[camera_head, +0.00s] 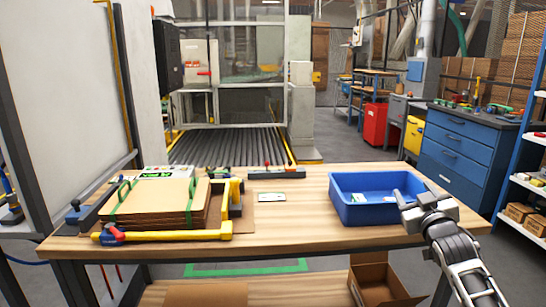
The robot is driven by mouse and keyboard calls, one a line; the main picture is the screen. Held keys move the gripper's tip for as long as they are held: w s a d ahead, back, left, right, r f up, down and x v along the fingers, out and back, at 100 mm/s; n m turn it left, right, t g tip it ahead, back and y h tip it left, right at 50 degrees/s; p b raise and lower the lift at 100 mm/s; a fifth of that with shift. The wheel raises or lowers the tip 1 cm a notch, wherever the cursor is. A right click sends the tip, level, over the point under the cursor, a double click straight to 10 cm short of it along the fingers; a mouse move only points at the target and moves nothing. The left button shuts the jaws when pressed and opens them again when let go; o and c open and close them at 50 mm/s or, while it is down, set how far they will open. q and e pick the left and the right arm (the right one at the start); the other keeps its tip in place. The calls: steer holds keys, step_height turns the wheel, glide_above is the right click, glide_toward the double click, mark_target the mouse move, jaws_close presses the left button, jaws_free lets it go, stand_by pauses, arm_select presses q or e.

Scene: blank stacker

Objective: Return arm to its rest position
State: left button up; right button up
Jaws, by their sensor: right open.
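My right gripper (428,208) is at the right end of the wooden workbench (300,209). It is open, and I see nothing between its fingers. It overlaps the right front corner of a blue bin (352,212) in the picture; I cannot tell whether they touch. My right arm comes up from the bottom right corner. A stack of flat brown blanks (160,198) with green straps lies on the left part of the bench, inside a yellow and black fixture (170,236). My left gripper is not in view.
A small light card (283,199) lies mid-bench, with a dark tool bar (277,173) behind it. The bench front between fixture and bin is clear. An open cardboard box (378,280) is below the bench. A blue drawer cabinet (457,150) and shelves stand to the right.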

steer(key=s+a+f+g+y, duration=0.1)
steer(key=s+a+f+g, duration=0.2)
steer(key=f, duration=0.4)
steer(key=s+a+f+y, duration=0.1)
steer(key=s+a+f, duration=0.2)
steer(key=s+f, duration=0.3)
steer(key=s+a+f+g, duration=0.2)
steer(key=s+a+f, duration=0.2)
steer(key=f, duration=0.3)
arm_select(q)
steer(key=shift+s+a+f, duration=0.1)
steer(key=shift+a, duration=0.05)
arm_select(e)
steer(key=s+a+f+g+y, duration=0.1)
steer(key=s+a+f, duration=0.2)
steer(key=s, duration=0.9)
steer(key=s+a+f+m+g+y, duration=0.1)
steer(key=s+a+f+g+y, duration=0.1)
steer(key=s+a, duration=0.5)
steer(key=s+f, duration=0.1)
steer(key=s, duration=0.5)
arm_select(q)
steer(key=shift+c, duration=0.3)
